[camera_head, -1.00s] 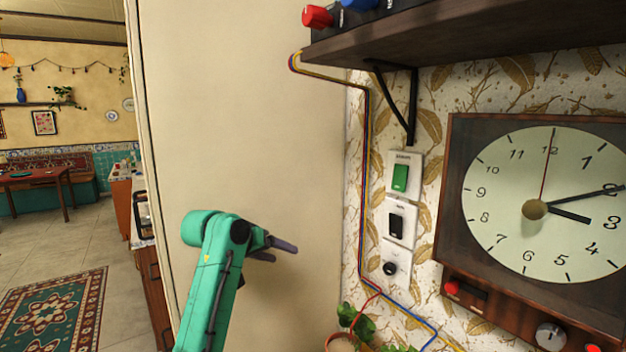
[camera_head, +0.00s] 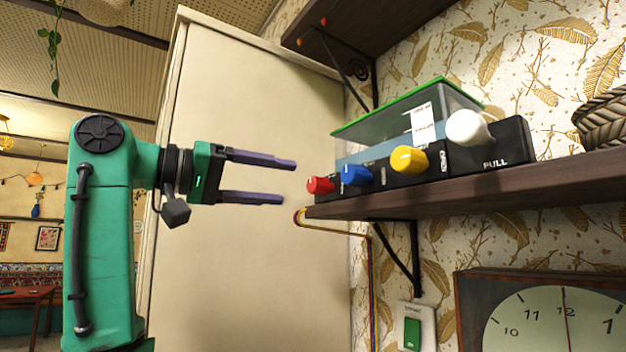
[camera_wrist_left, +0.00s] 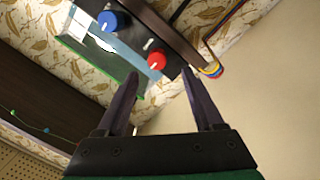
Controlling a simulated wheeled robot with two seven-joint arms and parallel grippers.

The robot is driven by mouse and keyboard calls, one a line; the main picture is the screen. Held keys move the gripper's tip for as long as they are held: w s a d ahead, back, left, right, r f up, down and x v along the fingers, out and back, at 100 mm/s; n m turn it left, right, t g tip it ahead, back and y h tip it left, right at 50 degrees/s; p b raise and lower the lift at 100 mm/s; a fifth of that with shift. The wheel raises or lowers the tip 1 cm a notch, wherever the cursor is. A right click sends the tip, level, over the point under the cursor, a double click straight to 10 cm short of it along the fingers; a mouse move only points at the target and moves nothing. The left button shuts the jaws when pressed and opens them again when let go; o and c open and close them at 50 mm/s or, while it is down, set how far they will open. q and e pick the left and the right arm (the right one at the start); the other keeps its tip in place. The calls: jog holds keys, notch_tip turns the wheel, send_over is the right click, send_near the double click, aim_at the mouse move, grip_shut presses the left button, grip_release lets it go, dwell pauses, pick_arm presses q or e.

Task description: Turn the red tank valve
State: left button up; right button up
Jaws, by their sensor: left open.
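The red valve knob (camera_head: 320,185) is at the left end of a black panel on a dark wooden shelf. It also shows in the left wrist view (camera_wrist_left: 156,60), ahead of the fingers and between their lines. A clear tank (camera_head: 405,120) with a green rim stands behind the panel. My left gripper (camera_head: 289,182) is open and empty, its two purple fingers pointing right at the red knob with a small gap before it. The left gripper shows in the wrist view too (camera_wrist_left: 162,88). My right gripper is not in view.
A blue knob (camera_head: 356,174), a yellow knob (camera_head: 409,159) and a white knob (camera_head: 467,128) marked PULL sit to the right of the red one. The shelf (camera_head: 480,192) edge runs just below them. A tall cream panel (camera_head: 240,260) stands behind my gripper. Coloured wires hang below the shelf's left end.

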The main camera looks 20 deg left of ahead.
aim_at(310, 185)
pick_arm(q)
jog(key=p+x, duration=0.1)
jog(key=x, duration=0.2)
jog(key=p+x, duration=0.1)
jog(key=x, duration=0.2)
jog(key=shift+s+d+r, duration=0.1)
jog(key=shift+d+r, duration=0.1)
jog(key=shift+d, duration=0.05)
jog(key=shift+w+d, duration=0.25)
jog(key=shift+w, duration=0.05)
jog(key=shift+w+d+f, duration=0.1)
jog(key=shift+w+f, duration=0.1)
jog(key=shift+w, duration=0.05)
jog(key=shift+s, duration=0.1)
grip_shut()
